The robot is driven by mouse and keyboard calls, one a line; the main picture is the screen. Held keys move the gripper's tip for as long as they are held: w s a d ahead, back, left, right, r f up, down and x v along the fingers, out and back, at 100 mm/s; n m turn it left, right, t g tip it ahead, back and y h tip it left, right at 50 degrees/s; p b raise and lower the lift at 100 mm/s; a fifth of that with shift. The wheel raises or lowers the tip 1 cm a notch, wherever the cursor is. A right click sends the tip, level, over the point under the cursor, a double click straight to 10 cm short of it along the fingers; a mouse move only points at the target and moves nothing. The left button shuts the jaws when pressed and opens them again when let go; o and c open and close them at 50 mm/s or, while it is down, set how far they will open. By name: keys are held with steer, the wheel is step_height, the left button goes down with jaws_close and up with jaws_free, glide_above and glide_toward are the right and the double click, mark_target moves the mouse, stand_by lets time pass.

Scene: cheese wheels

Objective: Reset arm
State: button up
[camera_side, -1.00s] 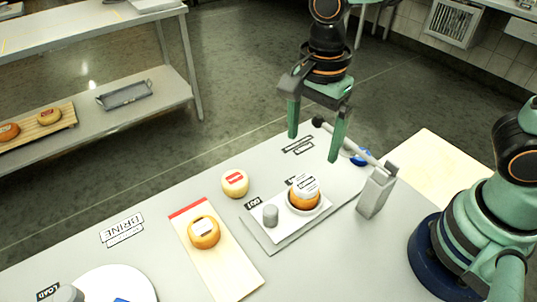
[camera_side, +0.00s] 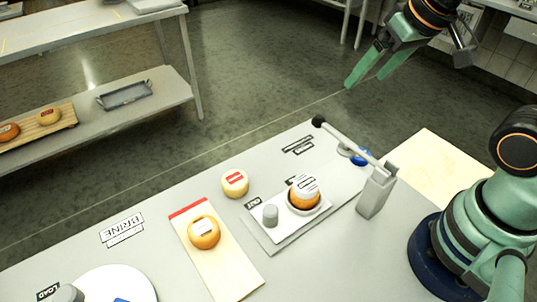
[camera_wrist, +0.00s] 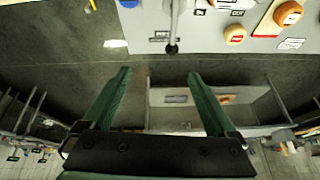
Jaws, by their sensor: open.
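My gripper (camera_side: 364,72) is open and empty, raised high above and beyond the far edge of the table in the side view. Its two green fingers (camera_wrist: 150,92) are spread wide in the wrist view with nothing between them. An orange cheese wheel with a white label (camera_side: 305,193) sits in a round holder on the white plate (camera_side: 288,222). Another orange wheel (camera_side: 204,233) lies on the board with a red end (camera_side: 231,274). A pale wheel with a red label (camera_side: 235,183) lies on the table beyond the board.
A grey post with a black-knobbed lever (camera_side: 375,190) stands right of the plate. A blue object (camera_side: 361,158) lies behind it. A round white plate (camera_side: 140,281) is at the front left. A steel shelf (camera_side: 100,112) stands at the back left.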

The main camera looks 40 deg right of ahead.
steer(key=shift+s+d+r+n, duration=0.1)
steer(key=shift+d+r+n, duration=0.05)
steer(key=shift+d+n, duration=0.4)
